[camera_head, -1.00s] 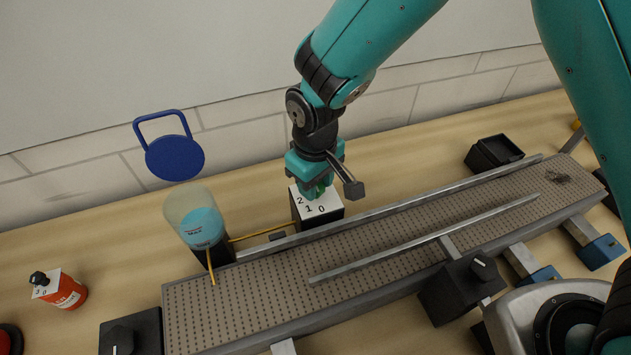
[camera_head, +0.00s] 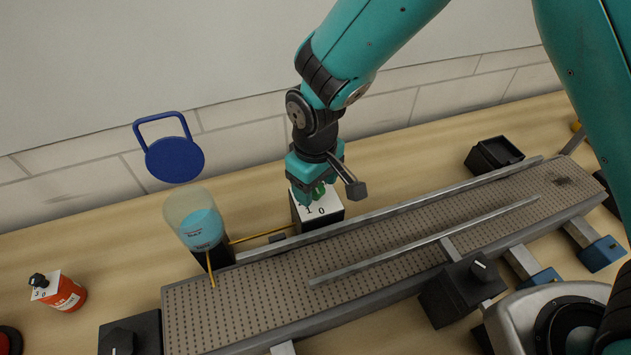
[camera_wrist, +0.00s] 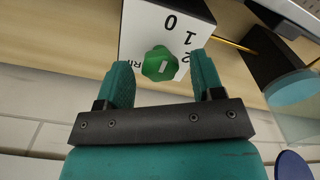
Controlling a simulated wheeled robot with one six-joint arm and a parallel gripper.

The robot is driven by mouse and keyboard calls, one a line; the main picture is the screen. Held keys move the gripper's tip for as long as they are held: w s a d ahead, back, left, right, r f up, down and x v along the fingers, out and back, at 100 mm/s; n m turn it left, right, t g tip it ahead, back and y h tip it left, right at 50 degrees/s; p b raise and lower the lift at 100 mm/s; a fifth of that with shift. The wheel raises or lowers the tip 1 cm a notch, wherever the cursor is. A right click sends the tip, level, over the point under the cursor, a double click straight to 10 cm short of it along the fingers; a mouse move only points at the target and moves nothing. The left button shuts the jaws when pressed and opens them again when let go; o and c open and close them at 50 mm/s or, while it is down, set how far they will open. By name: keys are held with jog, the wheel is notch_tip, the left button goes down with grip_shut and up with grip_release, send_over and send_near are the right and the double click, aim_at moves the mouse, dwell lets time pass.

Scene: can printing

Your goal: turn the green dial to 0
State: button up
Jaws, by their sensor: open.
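The green dial (camera_wrist: 160,64) is a lobed knob with a pale mark, on the white top of a small box (camera_wrist: 135,25) marked 0, 1 and 2. In the wrist view the mark lies roughly upright in the picture; which number it points to I cannot tell for sure. My gripper (camera_wrist: 162,78) is open, with one finger on each side of the dial and gaps between. In the head view the dial (camera_head: 319,188) is partly hidden by my gripper (camera_head: 313,192), which is just above the box (camera_head: 324,205) and covers the 2.
A perforated conveyor (camera_head: 270,290) with metal rails runs in front of the box. A clear container with blue contents (camera_head: 201,228) stands left, with yellow rods nearby. A red can with a black dial (camera_head: 66,294) is far left; a black tray (camera_head: 494,153) is right.

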notch_tip(320, 180, up, 17)
jog(key=p, duration=1.3)
jog(key=shift+r, duration=0.2)
